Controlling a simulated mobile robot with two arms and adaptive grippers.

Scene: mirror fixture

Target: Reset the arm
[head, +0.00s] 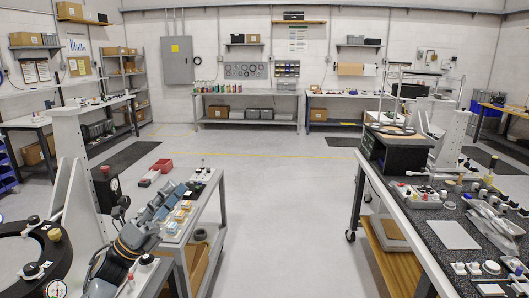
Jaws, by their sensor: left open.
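My left gripper (165,205) is at the lower left, dark and blue-grey, angled up and to the right. It is open, and I see nothing held between its fingers. It appears over the near end of a narrow left bench (205,205), overlapping small parts there in the picture. I cannot tell whether it touches any of them. My right gripper is not in view.
The right bench (405,215) holds a dark box (392,152) and small parts. Open floor (285,220) lies between the benches.

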